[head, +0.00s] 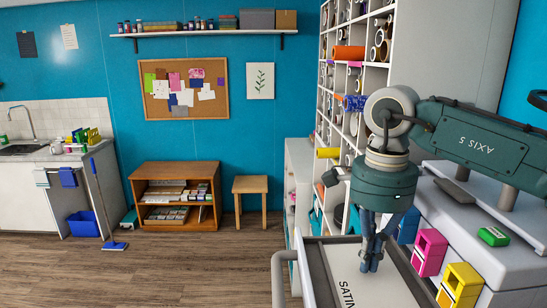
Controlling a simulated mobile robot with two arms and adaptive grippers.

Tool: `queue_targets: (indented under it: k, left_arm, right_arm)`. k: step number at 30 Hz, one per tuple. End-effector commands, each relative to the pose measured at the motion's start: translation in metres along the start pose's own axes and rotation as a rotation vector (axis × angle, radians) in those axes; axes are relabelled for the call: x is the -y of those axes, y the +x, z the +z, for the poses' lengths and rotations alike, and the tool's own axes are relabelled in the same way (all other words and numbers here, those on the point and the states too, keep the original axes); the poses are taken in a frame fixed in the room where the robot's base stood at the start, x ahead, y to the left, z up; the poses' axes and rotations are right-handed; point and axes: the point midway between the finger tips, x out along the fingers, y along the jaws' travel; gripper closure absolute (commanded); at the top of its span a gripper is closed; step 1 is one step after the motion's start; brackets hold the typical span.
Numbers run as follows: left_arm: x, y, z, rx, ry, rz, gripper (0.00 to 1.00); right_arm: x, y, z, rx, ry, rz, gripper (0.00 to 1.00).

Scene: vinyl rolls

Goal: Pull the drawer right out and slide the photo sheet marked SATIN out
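A white photo sheet (392,287) marked SATIN lies in a grey drawer (316,272) at the bottom right. Part of the lettering shows near the lower picture edge, which cuts off the sheet and drawer. A rounded grey handle (277,275) is on the drawer's left side. My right gripper (370,266) points down over the drawer, its fingertips close together in front of the sheet. I see no sheet edge between them, and cannot tell whether they touch it. My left gripper is not in view.
A large grey printer (475,235) stands at the right, with a pink cartridge (430,252) and a yellow cartridge (460,286) beside the drawer. A tall white rack (345,60) of vinyl rolls stands behind my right arm.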

Motion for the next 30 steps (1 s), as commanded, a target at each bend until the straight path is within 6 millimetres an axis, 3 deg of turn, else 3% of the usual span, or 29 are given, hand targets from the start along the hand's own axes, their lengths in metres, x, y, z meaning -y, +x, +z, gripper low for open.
queue_targets:
  k: [30]
  left_arm:
    - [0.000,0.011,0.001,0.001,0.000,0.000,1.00]
  right_arm:
    - [0.000,0.014,0.000,0.000,0.000,0.000,1.00]
